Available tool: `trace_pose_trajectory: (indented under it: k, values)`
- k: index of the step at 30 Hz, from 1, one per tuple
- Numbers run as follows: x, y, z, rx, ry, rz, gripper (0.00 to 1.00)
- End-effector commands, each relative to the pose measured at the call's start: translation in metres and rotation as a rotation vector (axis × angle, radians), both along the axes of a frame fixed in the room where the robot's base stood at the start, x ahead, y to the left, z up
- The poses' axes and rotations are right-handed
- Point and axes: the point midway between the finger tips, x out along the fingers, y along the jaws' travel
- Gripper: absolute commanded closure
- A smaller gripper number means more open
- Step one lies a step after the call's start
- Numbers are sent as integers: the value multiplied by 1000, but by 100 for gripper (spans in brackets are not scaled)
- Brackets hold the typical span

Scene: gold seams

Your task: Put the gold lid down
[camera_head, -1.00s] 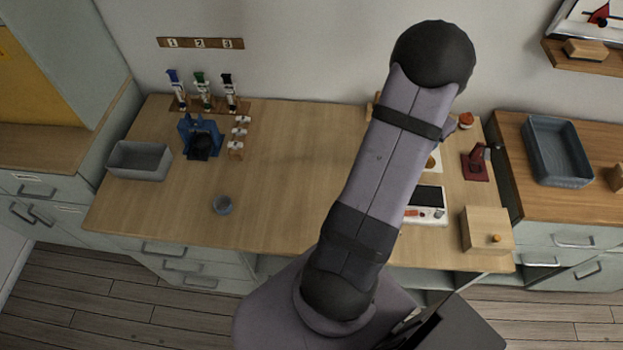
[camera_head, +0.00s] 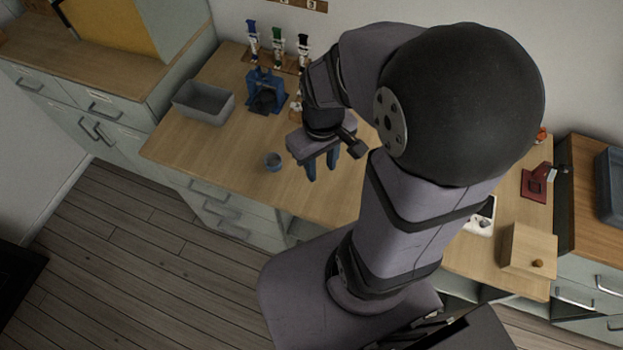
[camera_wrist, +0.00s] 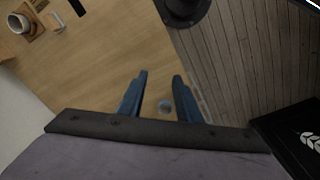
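No gold lid can be made out in either view. My gripper (camera_head: 323,172) is over the middle-left of the wooden worktop (camera_head: 215,145), with its two blue fingers pointing down. The fingers stand apart with nothing held between them, as the wrist view (camera_wrist: 160,76) also shows. My arm hides much of the worktop's middle and right part.
A grey bin (camera_head: 203,102), a blue stand (camera_head: 265,92) and a rack of several coloured-top dispensers (camera_head: 278,50) are at the back left. A wooden box (camera_head: 528,250) and a dark red stand (camera_head: 537,183) are at the right. The front-left worktop is clear.

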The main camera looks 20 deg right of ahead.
Motion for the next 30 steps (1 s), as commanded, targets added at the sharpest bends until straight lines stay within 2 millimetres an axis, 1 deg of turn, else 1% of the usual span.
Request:
trace_pose_trajectory:
  k: [1,3,6,10,18,23,24,27,29,30]
  values:
    - [-8,12,0,9,5,-35,68]
    - [-17,23,0,19,15,-87,68]
    - [-25,32,0,26,24,-134,68]
    - [-29,36,0,30,29,-160,68]
    - [-29,36,0,30,29,-162,68]
    - [-29,36,0,29,29,-162,30]
    - [-29,35,1,29,29,-165,20]
    - [-29,30,4,30,28,-188,0]
    - [-31,23,5,29,43,-218,0]
    - [-36,18,3,29,68,-244,0]
